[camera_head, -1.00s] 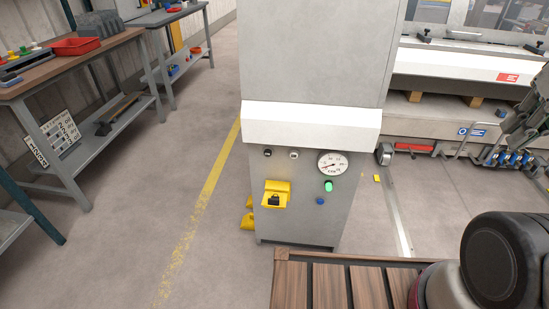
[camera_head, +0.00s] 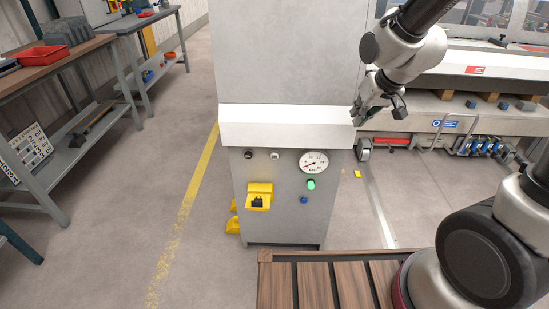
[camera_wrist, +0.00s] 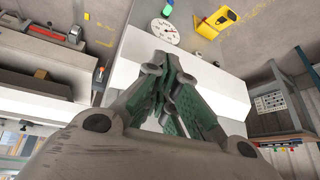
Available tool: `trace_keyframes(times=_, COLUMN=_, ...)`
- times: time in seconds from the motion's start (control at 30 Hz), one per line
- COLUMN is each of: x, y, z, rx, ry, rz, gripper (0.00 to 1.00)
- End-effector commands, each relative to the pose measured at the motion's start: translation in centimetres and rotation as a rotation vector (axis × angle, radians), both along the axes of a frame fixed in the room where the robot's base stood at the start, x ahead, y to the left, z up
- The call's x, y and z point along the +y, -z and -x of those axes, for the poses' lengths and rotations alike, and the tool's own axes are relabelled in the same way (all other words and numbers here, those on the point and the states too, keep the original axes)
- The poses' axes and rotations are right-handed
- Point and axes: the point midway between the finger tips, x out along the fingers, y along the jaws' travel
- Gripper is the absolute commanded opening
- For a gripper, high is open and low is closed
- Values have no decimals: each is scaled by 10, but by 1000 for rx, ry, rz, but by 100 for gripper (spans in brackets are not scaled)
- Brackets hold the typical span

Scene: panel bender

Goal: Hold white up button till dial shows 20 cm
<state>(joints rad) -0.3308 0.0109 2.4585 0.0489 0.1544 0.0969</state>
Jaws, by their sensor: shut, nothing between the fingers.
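The white button (camera_head: 275,156) is on the front of the grey cabinet, below its white band, with a black button (camera_head: 248,155) to its left. The round white dial (camera_head: 313,162) is right of the white button. Its needle points to the lower left, but its figures are too small to read. My gripper (camera_head: 362,112) is shut and empty, by the right end of the white band, above and right of the dial. In the wrist view my fingertips (camera_wrist: 164,62) are close together, with the dial (camera_wrist: 165,31) beyond them.
A lit green button (camera_head: 311,184) and a blue button (camera_head: 304,199) are below the dial. A yellow box (camera_head: 258,196) juts out at lower left. The white band (camera_head: 290,127) protrudes above the controls. Floor at left is clear.

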Motion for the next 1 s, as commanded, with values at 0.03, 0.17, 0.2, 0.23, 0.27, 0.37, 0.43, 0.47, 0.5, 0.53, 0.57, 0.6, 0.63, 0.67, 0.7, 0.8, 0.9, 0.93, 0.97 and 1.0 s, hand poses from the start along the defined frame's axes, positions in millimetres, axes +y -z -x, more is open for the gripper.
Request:
trace_keyframes(times=0.03, x=22, y=28, z=-11, rx=5, ry=-27, rz=-3, gripper=0)
trace_keyframes(times=0.17, x=77, y=93, z=-35, rx=-35, ry=-80, rz=-28, gripper=0)
trace_keyframes(times=0.2, x=93, y=113, z=-39, rx=-53, ry=-95, rz=-39, gripper=0)
trace_keyframes(times=0.23, x=105, y=128, z=-42, rx=-69, ry=-104, rz=-48, gripper=0)
trace_keyframes(times=0.27, x=117, y=143, z=-45, rx=-89, ry=-113, rz=-59, gripper=0)
trace_keyframes(times=0.37, x=153, y=188, z=-51, rx=-170, ry=-140, rz=-106, gripper=0)
trace_keyframes(times=0.43, x=174, y=214, z=-52, rx=-235, ry=-154, rz=-145, gripper=0)
trace_keyframes(times=0.47, x=181, y=225, z=-51, rx=-262, ry=-162, rz=-162, gripper=0)
trace_keyframes(times=0.5, x=190, y=237, z=-49, rx=-296, ry=-169, rz=-184, gripper=0)
trace_keyframes(times=0.53, x=196, y=246, z=-46, rx=-319, ry=-175, rz=-200, gripper=0)
trace_keyframes(times=0.57, x=201, y=253, z=-44, rx=-343, ry=-181, rz=-215, gripper=0)
trace_keyframes(times=0.6, x=207, y=261, z=-40, rx=-371, ry=-190, rz=-235, gripper=0)
trace_keyframes(times=0.63, x=210, y=267, z=-38, rx=-388, ry=-195, rz=-248, gripper=0)
trace_keyframes(times=0.67, x=213, y=271, z=-35, rx=-404, ry=-200, rz=-260, gripper=0)
trace_keyframes(times=0.7, x=216, y=276, z=-32, rx=-422, ry=-205, rz=-273, gripper=0)
trace_keyframes(times=0.8, x=221, y=283, z=-26, rx=-455, ry=-215, rz=-296, gripper=0)
trace_keyframes(times=0.9, x=222, y=285, z=-24, rx=-468, ry=-217, rz=-306, gripper=0)
trace_keyframes(times=0.93, x=222, y=285, z=-24, rx=-469, ry=-218, rz=-307, gripper=0)
trace_keyframes(times=0.97, x=222, y=285, z=-25, rx=-469, ry=-218, rz=-307, gripper=0)
trace_keyframes(times=1.0, x=222, y=285, z=-25, rx=-470, ry=-218, rz=-307, gripper=0)
